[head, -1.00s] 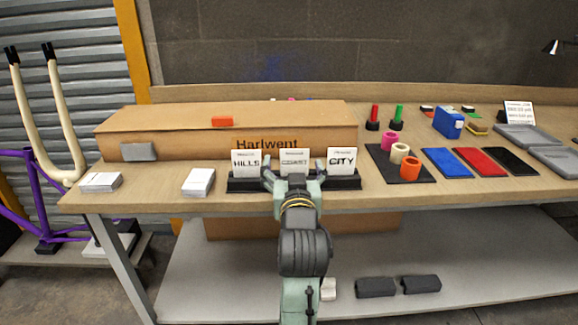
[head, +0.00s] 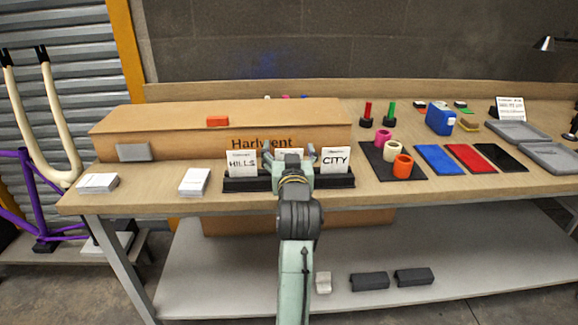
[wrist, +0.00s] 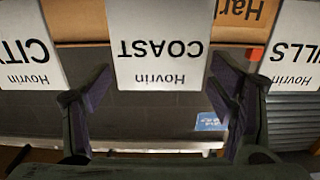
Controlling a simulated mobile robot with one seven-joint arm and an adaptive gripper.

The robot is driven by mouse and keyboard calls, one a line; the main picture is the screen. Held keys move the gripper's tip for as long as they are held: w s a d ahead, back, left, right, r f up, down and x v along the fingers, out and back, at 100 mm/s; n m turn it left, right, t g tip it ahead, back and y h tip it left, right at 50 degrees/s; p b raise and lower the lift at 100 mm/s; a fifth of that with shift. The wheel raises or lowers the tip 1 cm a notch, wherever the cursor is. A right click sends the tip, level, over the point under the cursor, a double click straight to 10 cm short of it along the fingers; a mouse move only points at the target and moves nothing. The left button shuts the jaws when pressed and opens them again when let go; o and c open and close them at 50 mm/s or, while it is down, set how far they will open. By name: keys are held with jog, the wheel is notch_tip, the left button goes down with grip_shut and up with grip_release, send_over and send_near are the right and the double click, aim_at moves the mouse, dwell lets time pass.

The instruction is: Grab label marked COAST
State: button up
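The white COAST label (wrist: 160,48) appears upside down in the wrist view, between the two fingers of my gripper (wrist: 152,92). The fingers are spread, with a gap on each side of the label, and are not touching it. In the head view my gripper (head: 290,157) is at the middle of the black label stand (head: 245,185) and hides most of the COAST label. The HILLS label (head: 241,163) stands to the left and the CITY label (head: 336,160) to the right. Both also show at the wrist view's sides.
A long cardboard box (head: 180,127) lies behind the stand. White card stacks (head: 194,181) are on the left. A dark mat (head: 385,172) with coloured rings (head: 402,166) and blue, red and black plates (head: 470,158) are on the right.

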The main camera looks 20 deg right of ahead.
jog(key=c, duration=0.7)
jog(key=shift+o, duration=0.2)
